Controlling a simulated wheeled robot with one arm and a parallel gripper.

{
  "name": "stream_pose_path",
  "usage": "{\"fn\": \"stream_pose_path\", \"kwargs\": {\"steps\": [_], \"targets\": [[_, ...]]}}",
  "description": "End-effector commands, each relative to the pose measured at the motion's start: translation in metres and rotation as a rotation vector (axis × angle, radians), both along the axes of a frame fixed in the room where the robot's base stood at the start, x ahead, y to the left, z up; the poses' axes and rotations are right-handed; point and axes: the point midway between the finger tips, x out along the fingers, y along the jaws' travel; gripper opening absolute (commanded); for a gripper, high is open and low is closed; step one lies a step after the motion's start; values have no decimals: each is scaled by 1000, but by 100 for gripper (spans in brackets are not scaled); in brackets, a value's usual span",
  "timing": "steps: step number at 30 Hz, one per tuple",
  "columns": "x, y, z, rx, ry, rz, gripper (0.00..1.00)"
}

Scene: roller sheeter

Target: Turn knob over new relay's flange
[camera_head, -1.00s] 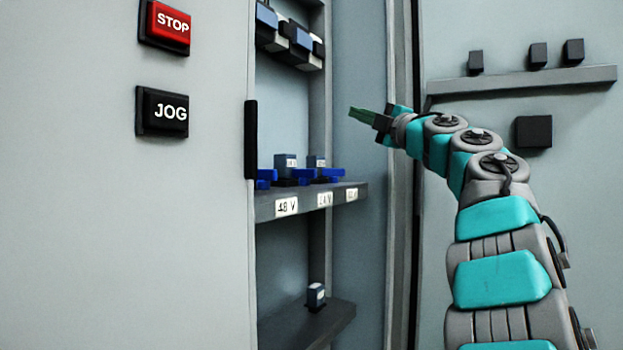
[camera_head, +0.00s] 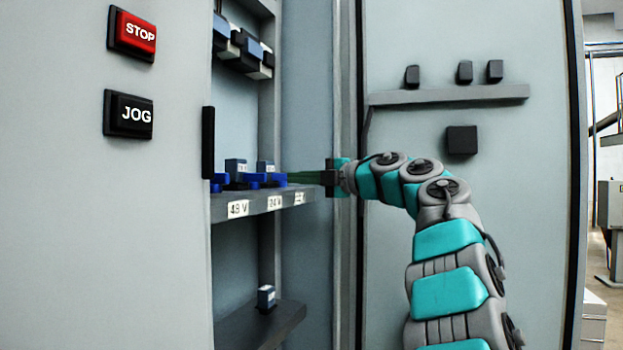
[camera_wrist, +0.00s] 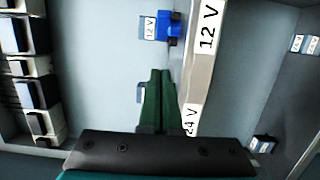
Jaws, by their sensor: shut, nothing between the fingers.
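On the middle shelf (camera_head: 262,204), labelled 48 V, 24 V and 12 V, stand two grey-blue relays, a left one (camera_head: 235,166) and a right one (camera_head: 265,167). Several blue knobs (camera_head: 256,179) sit at its front. My gripper (camera_head: 288,178) reaches in from the right at knob height, its green fingers shut and empty. In the wrist view the fingertips (camera_wrist: 160,73) lie beside the shelf edge, between the 24 V and 12 V labels. A blue knob (camera_wrist: 176,28) and a relay marked 12 V (camera_wrist: 149,27) lie beyond them. Whether the fingers touch a knob is unclear.
Several devices (camera_head: 242,44) line the upper shelf. One relay (camera_head: 266,297) stands on the lower shelf (camera_head: 270,328). A black handle (camera_head: 208,142) edges the opening. The panel at right carries a ledge (camera_head: 450,95) with small black blocks.

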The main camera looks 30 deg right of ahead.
Motion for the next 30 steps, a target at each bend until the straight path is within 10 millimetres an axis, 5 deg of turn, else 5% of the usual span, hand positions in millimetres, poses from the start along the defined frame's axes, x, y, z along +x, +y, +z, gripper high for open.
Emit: {"fn": "stream_pose_path", "kwargs": {"steps": [7,18,30], "targets": [[29,17,3,-1,-3,5,0],[56,4,3,4,0,1,0],[65,2,1,0,-1,0,0]]}}
